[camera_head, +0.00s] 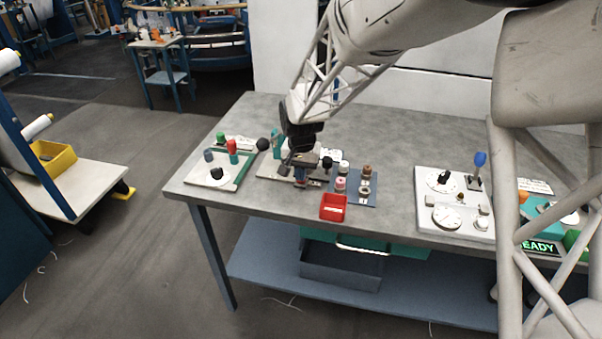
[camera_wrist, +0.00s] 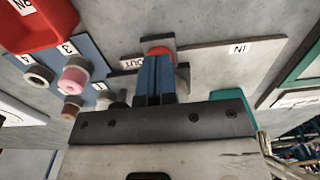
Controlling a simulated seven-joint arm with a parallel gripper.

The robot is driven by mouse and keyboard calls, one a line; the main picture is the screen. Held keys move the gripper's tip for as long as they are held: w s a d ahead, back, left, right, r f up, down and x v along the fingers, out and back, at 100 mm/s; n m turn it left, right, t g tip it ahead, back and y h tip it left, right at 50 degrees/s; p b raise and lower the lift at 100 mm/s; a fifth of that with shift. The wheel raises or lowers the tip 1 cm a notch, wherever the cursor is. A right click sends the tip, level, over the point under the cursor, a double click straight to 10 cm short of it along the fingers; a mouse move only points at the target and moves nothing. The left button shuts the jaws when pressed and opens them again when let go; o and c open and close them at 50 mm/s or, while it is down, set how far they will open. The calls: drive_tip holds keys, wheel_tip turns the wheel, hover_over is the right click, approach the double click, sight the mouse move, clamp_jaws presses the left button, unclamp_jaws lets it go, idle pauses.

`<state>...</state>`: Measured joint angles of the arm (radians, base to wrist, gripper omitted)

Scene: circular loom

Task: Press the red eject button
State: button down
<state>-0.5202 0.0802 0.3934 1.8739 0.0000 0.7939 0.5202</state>
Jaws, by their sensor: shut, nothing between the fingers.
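My gripper (camera_wrist: 156,62) points down with its two blue fingers together and nothing between them. In the wrist view, a round red button (camera_wrist: 161,49) shows just beyond the fingertips, partly hidden by them. I cannot tell whether the fingertips touch it. It sits on a grey plate (camera_wrist: 212,62) with an OUT label beside it and an IN label at the other end. In the head view, my gripper (camera_head: 301,172) is over this plate (camera_head: 268,171), and I cannot make out the button there.
A blue board (camera_head: 372,200) with several spools and a red tray (camera_head: 333,207) stand close to the gripper. A panel (camera_head: 200,177) with coloured knobs is at the left, and a dial panel (camera_head: 424,205) at the right. The table (camera_head: 400,122) is clear behind.

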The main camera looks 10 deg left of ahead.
drive_tip(key=shift+r, duration=3)
drive_tip(key=shift+d, duration=0.1)
drive_tip(key=shift+d+r, duration=0.2)
drive_tip(key=s+d+r, duration=0.4)
drive_tip(key=d, duration=0.3)
drive_tip(key=s+d+r+t, duration=0.1)
drive_tip(key=s+d+r, duration=0.25)
drive_tip(key=d, duration=0.35)
drive_tip(key=s+d+r, duration=0.3)
drive_tip(key=s+d, duration=0.1)
drive_tip(key=d, duration=0.3)
drive_tip(key=s+d, duration=0.7)
drive_tip(key=s, duration=0.3)
drive_tip(key=s+d+r+t, duration=0.1)
drive_tip(key=s+d, duration=0.5)
drive_tip(key=s, duration=0.4)
drive_tip(key=shift+d+t, duration=0.3)
drive_tip(key=shift+d, duration=0.1)
